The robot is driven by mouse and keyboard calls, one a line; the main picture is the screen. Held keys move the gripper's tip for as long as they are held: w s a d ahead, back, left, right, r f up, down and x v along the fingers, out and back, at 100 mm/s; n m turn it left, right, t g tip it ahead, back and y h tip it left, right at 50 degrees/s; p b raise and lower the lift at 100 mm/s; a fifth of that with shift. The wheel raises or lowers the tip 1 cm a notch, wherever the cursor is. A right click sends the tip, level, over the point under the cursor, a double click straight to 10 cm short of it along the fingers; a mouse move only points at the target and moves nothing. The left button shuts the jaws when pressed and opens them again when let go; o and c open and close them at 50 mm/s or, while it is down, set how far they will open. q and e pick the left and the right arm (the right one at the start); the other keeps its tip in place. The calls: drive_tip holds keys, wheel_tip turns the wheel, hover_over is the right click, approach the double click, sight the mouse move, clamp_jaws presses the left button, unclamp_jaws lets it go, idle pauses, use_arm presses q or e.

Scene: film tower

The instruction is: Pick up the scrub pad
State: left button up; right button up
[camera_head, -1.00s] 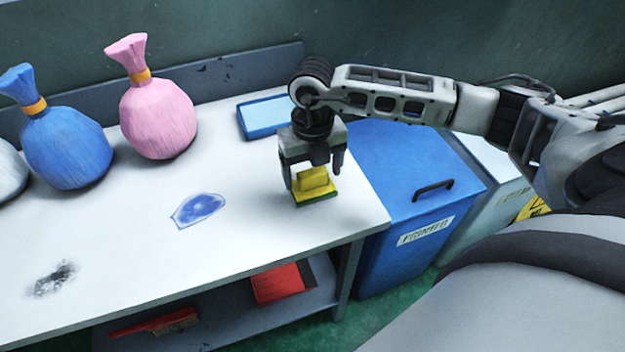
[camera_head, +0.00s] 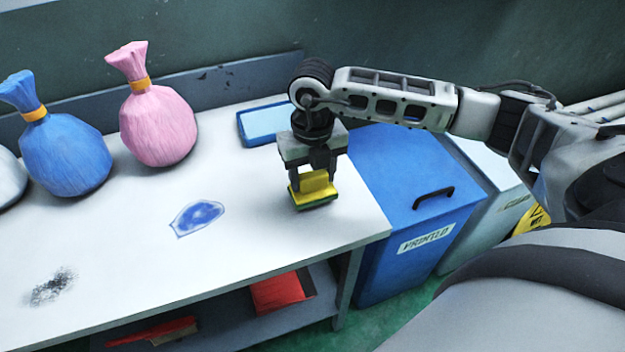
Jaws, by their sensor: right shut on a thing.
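The scrub pad (camera_head: 314,191) is yellow with a green underside and a raised yellow grip on top. It is at the right end of the white table (camera_head: 255,245), near its edge. My right gripper (camera_head: 314,174) points down over it, its two fingers shut on the raised grip. I cannot tell whether the pad still touches the table. My left gripper is not in view.
A blue tray (camera_head: 243,131) lies just behind the gripper. A blue lidded bin (camera_head: 405,190) stands right of the table. Pink (camera_head: 158,125) and blue (camera_head: 64,155) tied bags stand at the left back. A blue stain (camera_head: 197,216) and dark smudge (camera_head: 52,287) mark the tabletop.

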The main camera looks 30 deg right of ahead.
drive_tip(key=s+a+r+b, duration=0.1)
drive_tip(key=s+a+r, duration=0.9)
drive_tip(key=r, duration=0.1)
drive_tip(key=shift+r+b, duration=0.3)
drive_tip(key=shift+b, duration=0.1)
